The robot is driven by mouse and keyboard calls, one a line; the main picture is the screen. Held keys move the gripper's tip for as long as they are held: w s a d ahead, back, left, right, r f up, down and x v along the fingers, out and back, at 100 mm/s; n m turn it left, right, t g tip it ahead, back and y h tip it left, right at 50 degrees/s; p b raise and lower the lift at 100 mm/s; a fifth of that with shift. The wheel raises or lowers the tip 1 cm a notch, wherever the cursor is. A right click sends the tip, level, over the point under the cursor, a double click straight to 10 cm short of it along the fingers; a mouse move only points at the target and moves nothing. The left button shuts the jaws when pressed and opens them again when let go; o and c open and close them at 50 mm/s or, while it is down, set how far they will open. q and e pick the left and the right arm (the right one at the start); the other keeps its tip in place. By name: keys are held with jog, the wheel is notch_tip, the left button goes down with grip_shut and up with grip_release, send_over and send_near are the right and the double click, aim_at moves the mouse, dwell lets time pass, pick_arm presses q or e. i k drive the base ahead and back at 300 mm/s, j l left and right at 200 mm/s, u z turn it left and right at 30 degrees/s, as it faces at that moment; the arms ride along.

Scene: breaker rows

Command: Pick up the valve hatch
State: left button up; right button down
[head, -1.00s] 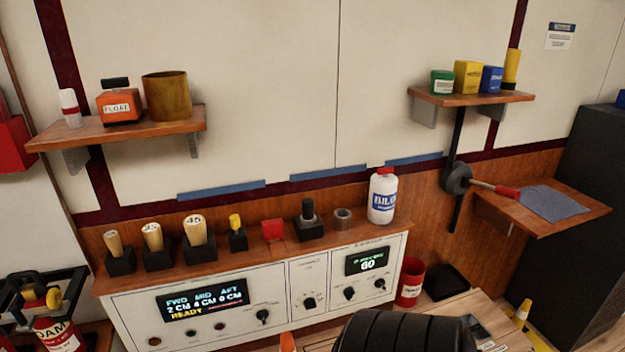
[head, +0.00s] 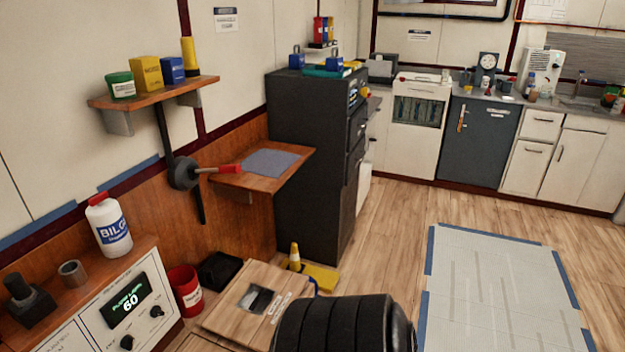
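A light wooden panel (head: 232,306) with a dark recess and a small label lies low in front of the console, at the bottom centre of the head view. It looks like the valve hatch, but its label is too small to read. A dark ribbed shape at the bottom edge covers its near right side. Neither of my grippers shows in the head view.
A red bucket (head: 186,290) and a black tray (head: 219,270) stand beside the panel. A dark cabinet (head: 308,165) rises beyond. Open wooden floor and a taped pale mat (head: 500,290) lie to the right.

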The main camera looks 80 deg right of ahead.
aim_at(248, 311)
jog(key=z, duration=2)
jog(key=l+u, duration=0.1)
jog(key=u, duration=0.3)
jog(key=i+l+u, duration=0.1)
jog(key=u, duration=0.3)
jog(key=l+u, duration=0.15)
jog(key=u, duration=0.25)
jog(key=l+u, duration=0.15)
jog(key=u, duration=0.25)
jog(key=l+u, duration=0.2)
jog(key=l, duration=0.25)
jog(key=k+l+u, duration=0.2)
jog(key=l, duration=0.25)
jog(key=k+l+u, duration=0.2)
jog(key=l, duration=0.25)
jog(key=l+u, duration=0.2)
jog(key=l, duration=0.25)
jog(key=k+l+u, duration=0.2)
jog(key=l, duration=0.15)
jog(key=k+l+u, duration=0.2)
jog(key=l, duration=0.2)
